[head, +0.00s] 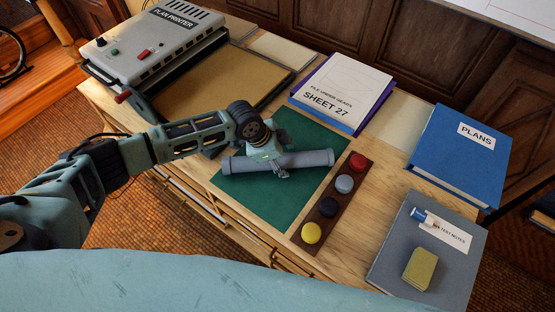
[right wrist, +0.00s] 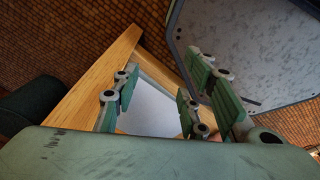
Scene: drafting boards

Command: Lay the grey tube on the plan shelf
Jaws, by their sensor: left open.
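The grey tube (head: 315,158) lies across the green mat (head: 255,200) on the wooden desk in the head view. My left gripper (head: 278,168) comes down over the middle of the tube, its jaws open. Its fingers partly hide the tube there, and I cannot tell whether they touch it. My right gripper (right wrist: 162,88) shows in the right wrist view, with its fingers apart and nothing between them. I cannot make out a plan shelf in either view.
A plan printer (head: 155,45) stands at the back left. A purple-edged Sheet 27 stack (head: 345,85) lies behind the mat. A strip of coloured knobs (head: 328,208) flanks it on the right. Further right are a blue plans binder (head: 460,155) and a grey book (head: 395,265) bearing a sponge (head: 419,269).

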